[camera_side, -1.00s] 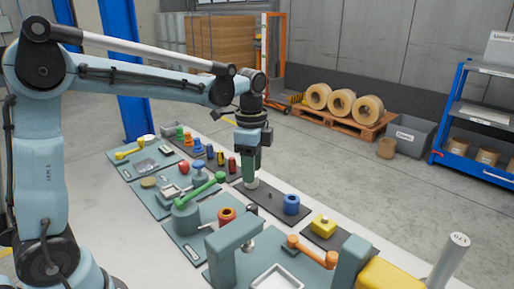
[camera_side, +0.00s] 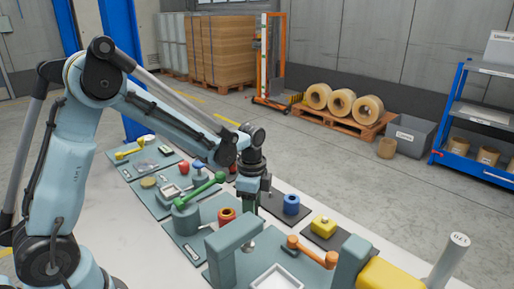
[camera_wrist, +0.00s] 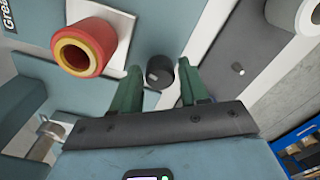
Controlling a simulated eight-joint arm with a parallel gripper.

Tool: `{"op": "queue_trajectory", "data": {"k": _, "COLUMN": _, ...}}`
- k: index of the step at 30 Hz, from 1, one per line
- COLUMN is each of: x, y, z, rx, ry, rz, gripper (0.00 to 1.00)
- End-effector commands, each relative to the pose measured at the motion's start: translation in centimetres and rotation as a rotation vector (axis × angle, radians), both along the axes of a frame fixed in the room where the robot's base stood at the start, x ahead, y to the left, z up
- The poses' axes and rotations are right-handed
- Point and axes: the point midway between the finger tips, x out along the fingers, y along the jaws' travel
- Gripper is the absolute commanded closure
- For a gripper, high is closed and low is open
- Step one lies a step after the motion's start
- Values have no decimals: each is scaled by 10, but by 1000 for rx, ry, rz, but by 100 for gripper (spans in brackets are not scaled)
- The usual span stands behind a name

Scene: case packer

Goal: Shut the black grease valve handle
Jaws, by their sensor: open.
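A short black cylindrical knob (camera_wrist: 160,74), which I take to be the black grease valve handle, shows between my fingers in the wrist view. It sits beside a red and yellow ring-shaped part (camera_wrist: 83,48). A label reading "Grea", cut off by the frame, is at the upper left corner. My gripper (camera_wrist: 159,69) is open, its two green fingers either side of the knob with gaps showing. In the side view my gripper (camera_side: 251,208) is low, just right of the red part (camera_side: 227,216). The knob is hidden there.
A green-handled valve (camera_side: 205,188) stands to the left. A grey-green press frame (camera_side: 230,240) is in front. A blue cylinder (camera_side: 291,204) and a yellow block (camera_side: 323,226) are to the right. A dark mat (camera_wrist: 235,45) lies beside my fingers.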

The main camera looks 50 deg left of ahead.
Motion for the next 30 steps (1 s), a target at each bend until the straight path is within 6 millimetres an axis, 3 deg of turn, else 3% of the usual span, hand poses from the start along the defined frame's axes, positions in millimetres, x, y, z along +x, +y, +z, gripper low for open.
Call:
{"op": "queue_trajectory", "data": {"k": 9, "x": 0, "y": 0, "z": -2, "rx": 0, "ry": 0, "rz": 0, "gripper": 57}}
{"op": "queue_trajectory", "data": {"k": 17, "x": 0, "y": 0, "z": -2, "rx": 0, "ry": 0, "rz": 0, "gripper": 97}}
{"op": "queue_trajectory", "data": {"k": 30, "x": 0, "y": 0, "z": -1, "rx": 0, "ry": 0, "rz": 242, "gripper": 97}}
